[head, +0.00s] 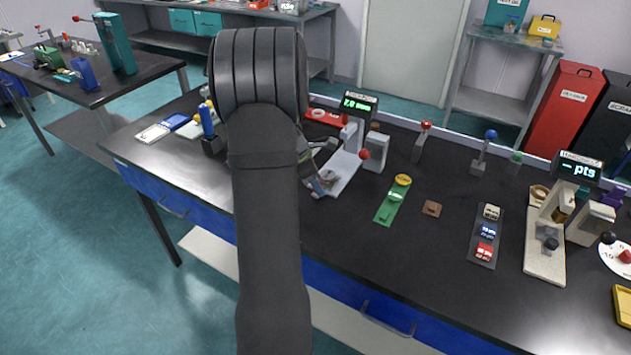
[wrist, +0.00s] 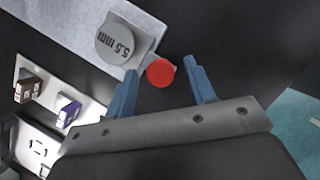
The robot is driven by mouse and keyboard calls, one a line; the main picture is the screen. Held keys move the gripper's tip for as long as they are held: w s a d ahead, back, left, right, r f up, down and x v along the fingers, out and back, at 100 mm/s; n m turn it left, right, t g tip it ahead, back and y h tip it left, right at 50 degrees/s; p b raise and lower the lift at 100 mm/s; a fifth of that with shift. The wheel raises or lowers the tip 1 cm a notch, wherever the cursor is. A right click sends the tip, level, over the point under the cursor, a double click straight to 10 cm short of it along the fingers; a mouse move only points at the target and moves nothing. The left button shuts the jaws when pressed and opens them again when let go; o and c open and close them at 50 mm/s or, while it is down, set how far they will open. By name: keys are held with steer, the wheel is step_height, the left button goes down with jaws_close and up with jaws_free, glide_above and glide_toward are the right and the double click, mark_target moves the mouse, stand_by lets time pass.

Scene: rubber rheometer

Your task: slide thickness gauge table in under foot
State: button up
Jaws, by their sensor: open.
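The thickness gauge (head: 345,178) stands left of centre on the bench in the head view, its pale base partly hidden behind my arm. Its lit display (head: 359,104) shows a green reading in mm. A red ball (head: 365,154) sits on its right side. In the wrist view, a grey disc marked 5.6 mm (wrist: 116,42) rests on a pale grey plate (wrist: 62,18). A round red knob (wrist: 160,73) is at the plate's edge. My gripper (wrist: 161,72) is open, its blue fingertips on either side of this knob, with gaps visible. The foot cannot be made out.
Right of the gauge lie a green strip (head: 392,205), a small brown block (head: 432,208) and a dark tray (head: 484,238) of marked blocks. A second instrument (head: 545,240) stands farther right. In the wrist view, a white holder (wrist: 50,95) with small blocks is at left.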

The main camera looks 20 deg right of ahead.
steer(key=shift+c, duration=0.4)
jaws_close()
steer(key=w+d, duration=0.8)
steer(key=shift+r, duration=0.1)
steer(key=shift+w, duration=0.1)
steer(key=shift+c, duration=0.5)
jaws_free()
steer(key=shift+d, duration=0.1)
steer(key=shift+o, duration=0.9)
steer(key=v, duration=1.7)
steer(key=shift+a, duration=0.2)
